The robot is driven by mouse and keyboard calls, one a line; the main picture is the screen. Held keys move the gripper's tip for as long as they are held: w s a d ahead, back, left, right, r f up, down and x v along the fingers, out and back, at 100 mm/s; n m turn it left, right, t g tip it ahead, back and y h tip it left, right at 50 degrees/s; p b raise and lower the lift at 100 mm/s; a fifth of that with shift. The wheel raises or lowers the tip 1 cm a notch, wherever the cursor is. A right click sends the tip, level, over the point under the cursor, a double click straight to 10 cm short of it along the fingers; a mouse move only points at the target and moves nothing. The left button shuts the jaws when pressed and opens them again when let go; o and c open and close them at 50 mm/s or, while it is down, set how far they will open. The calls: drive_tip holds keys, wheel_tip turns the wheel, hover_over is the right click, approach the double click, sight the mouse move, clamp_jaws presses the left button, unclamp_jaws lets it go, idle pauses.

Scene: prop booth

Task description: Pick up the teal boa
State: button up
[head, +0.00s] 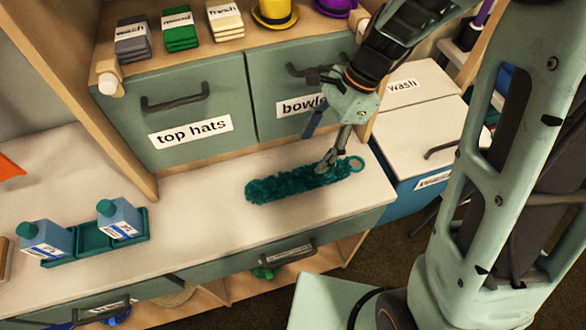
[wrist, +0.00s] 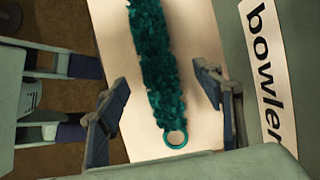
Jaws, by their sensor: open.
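The teal boa (head: 290,184) lies on the pale counter in front of the drawer labelled "bowler". It is a fluffy strip with a teal ring at its right end. My gripper (head: 325,150) is over the boa near that ring end, with its fingers apart. In the wrist view the boa (wrist: 155,60) runs down between the two open fingers of my gripper (wrist: 165,95). The ring is at its lower end, and nothing is held. I cannot tell how high the fingertips are above the counter.
A teal tray (head: 88,247) with two blue bottles stands on the counter at left. The "top hats" drawer (head: 180,115) is behind the counter, under a shelf with folded cloths and hats. A white-topped cabinet (head: 412,110) stands at right. The counter (head: 215,235) is bare left of the boa.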

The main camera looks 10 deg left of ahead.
hover_over(301, 176)
drive_tip(key=w+d, duration=0.1)
drive_tip(key=w, duration=0.1)
drive_tip(key=f, duration=0.4)
drive_tip(key=shift+s+d+f, duration=0.1)
drive_tip(key=shift+s+d, duration=0.1)
drive_tip(key=shift+s, duration=0.05)
drive_tip(key=x, duration=0.3)
drive_tip(key=b+x, duration=0.1)
drive_tip(key=shift+s+d+f, duration=0.2)
drive_tip(key=shift+s+d, duration=0.05)
drive_tip(key=shift+a+f, duration=0.2)
drive_tip(key=shift+f, duration=0.2)
drive_tip(key=c, duration=1.2)
